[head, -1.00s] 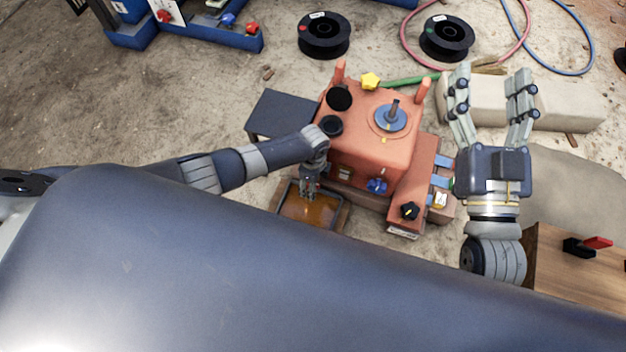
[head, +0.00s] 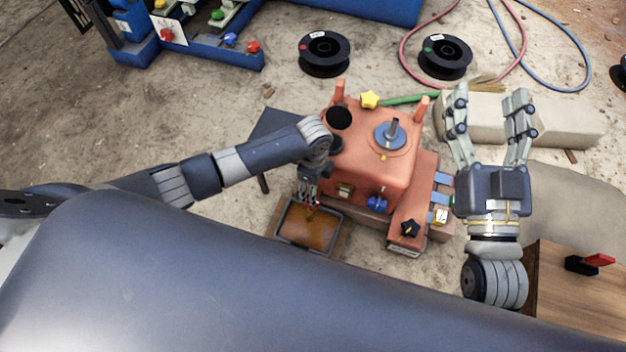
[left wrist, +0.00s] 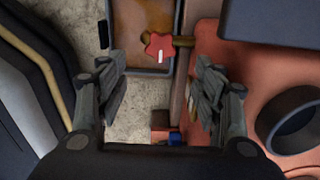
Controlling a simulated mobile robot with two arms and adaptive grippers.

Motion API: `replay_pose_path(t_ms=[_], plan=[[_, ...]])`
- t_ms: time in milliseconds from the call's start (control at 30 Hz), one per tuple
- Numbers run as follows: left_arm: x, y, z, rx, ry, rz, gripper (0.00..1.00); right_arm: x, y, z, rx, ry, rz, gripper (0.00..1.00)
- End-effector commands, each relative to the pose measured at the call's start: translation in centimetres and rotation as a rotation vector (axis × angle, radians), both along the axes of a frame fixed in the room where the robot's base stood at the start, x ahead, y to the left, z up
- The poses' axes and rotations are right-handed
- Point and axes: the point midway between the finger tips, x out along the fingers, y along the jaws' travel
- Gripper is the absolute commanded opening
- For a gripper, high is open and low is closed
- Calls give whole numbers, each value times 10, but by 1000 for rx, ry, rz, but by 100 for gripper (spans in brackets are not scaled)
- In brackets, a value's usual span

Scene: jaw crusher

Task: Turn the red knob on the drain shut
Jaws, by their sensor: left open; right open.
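The red knob (left wrist: 158,47) is star-shaped with a white mark, on a brassy drain fitting (left wrist: 185,42) beside the orange machine. In the head view only a speck of red shows, mostly hidden by my left gripper. My left gripper (left wrist: 160,75) is open, its fingers apart on either side of the knob's line in the left wrist view. They do not visibly touch the knob. In the head view the left gripper (head: 310,195) points down at the edge of the drain tray (head: 275,225). My right gripper (head: 489,105) is open and empty, right of the machine.
The orange machine (head: 385,165) bears a blue knob (head: 377,203), a black knob (head: 410,228) and a yellow knob (head: 370,99). A pale block (head: 570,120) lies behind my right gripper. A wooden surface (head: 570,300) is at lower right. Cable reels (head: 324,54) lie behind.

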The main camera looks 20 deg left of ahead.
Motion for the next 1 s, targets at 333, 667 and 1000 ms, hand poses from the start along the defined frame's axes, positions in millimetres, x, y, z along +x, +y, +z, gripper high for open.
replay_pose_path(t_ms=[333, 667, 1000], plan=[[0, 0, 23, 0, -1, 0, 61, 0, 0, 0, 0, 0, 0, 61], [0, 0, 23, 0, 0, 0, 61, 0, 0, 0, 0, 0, -1, 61], [-21, -23, 24, -53, -4, 48, 61, 0, 0, 0, 0, -1, 0, 61]])
